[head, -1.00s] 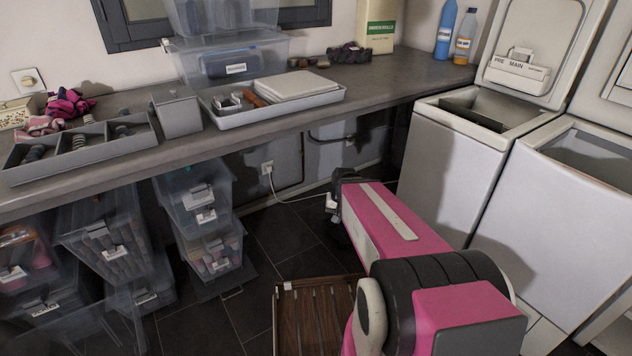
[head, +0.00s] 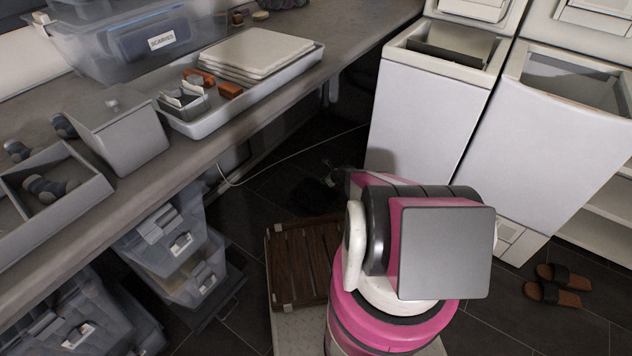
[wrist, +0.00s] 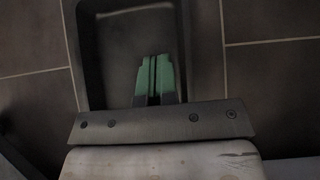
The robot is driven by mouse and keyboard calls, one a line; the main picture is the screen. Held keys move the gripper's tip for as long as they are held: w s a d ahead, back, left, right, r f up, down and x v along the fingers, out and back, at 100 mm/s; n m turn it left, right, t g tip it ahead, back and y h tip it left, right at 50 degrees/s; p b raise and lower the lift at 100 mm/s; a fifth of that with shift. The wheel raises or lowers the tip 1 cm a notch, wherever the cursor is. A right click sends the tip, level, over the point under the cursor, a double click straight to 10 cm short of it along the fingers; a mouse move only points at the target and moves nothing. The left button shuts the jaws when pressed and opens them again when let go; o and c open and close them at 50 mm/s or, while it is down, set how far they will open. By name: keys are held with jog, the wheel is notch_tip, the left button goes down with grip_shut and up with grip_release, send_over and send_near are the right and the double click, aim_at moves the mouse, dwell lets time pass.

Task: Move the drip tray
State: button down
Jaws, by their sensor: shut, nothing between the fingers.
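A dark grey, shallow tray, which looks like the drip tray (wrist: 112,58), lies on the tiled floor in the wrist view. Its raised rim shows at left, right and part of the far side; its near end is hidden behind my gripper. My gripper (wrist: 154,60) is shut and empty, its green fingertips side by side over the middle of the tray. I cannot tell how high above the tray floor they are. In the head view my gripper is mostly hidden behind my arm, and a dark shape (head: 316,194) on the floor there is too dim to make out.
The counter (head: 215,150) runs along the left, with clear bins (head: 160,250) stacked beneath it. A white cable (head: 285,165) crosses the floor. A slatted wooden mat (head: 300,265) lies beside my base. Toploaders (head: 425,110) stand at right, with sandals (head: 558,285) on the floor.

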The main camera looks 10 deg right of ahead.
aim_at(304, 182)
jog(key=x, duration=0.9)
jog(key=shift+a+f, duration=0.1)
jog(key=shift+f, duration=0.05)
jog(key=shift+w+a, duration=1.1)
jog(key=shift+a, duration=0.05)
jog(key=shift+w+a, duration=0.25)
jog(key=shift+a, duration=0.1)
